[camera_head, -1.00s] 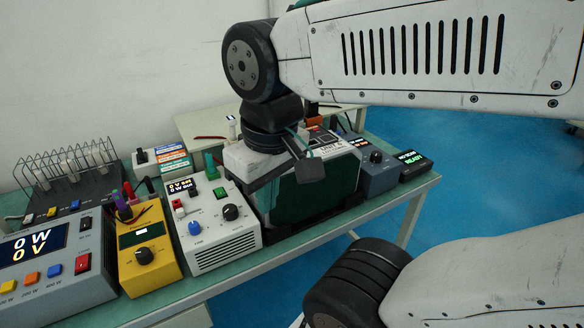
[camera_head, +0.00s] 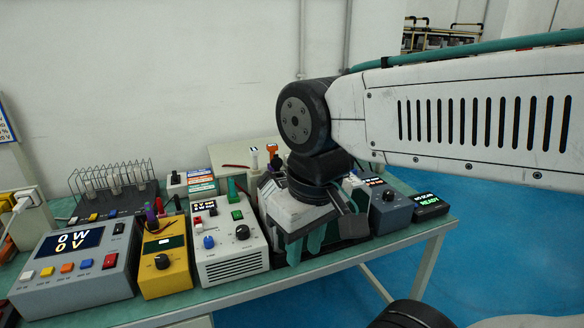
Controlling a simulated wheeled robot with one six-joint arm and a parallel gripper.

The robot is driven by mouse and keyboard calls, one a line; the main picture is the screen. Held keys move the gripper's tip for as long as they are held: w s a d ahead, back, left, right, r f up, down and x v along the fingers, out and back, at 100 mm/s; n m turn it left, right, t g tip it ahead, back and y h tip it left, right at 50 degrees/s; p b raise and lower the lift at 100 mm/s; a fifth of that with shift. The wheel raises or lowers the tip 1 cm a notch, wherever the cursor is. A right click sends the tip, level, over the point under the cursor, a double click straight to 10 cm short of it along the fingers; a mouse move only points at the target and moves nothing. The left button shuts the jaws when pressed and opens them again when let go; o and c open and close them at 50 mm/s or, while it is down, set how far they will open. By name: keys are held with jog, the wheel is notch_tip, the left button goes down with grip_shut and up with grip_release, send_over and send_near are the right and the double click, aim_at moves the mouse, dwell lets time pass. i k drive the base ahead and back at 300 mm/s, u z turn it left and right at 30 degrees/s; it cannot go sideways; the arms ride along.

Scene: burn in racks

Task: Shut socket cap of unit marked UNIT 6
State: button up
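My gripper (camera_head: 324,236) hangs over the right half of the bench, pointing down. No UNIT 6 marking is readable now, and I cannot make out a socket cap or whether one is open or shut.
A wire rack (camera_head: 112,177) stands behind.

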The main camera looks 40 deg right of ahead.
aim_at(276, 163)
jog(key=k, duration=0.95)
jog(key=u, duration=0.8)
jog(key=i, duration=1.35)
jog(key=z, duration=0.55)
jog(key=i, duration=0.4)
jog(key=z, duration=0.4)
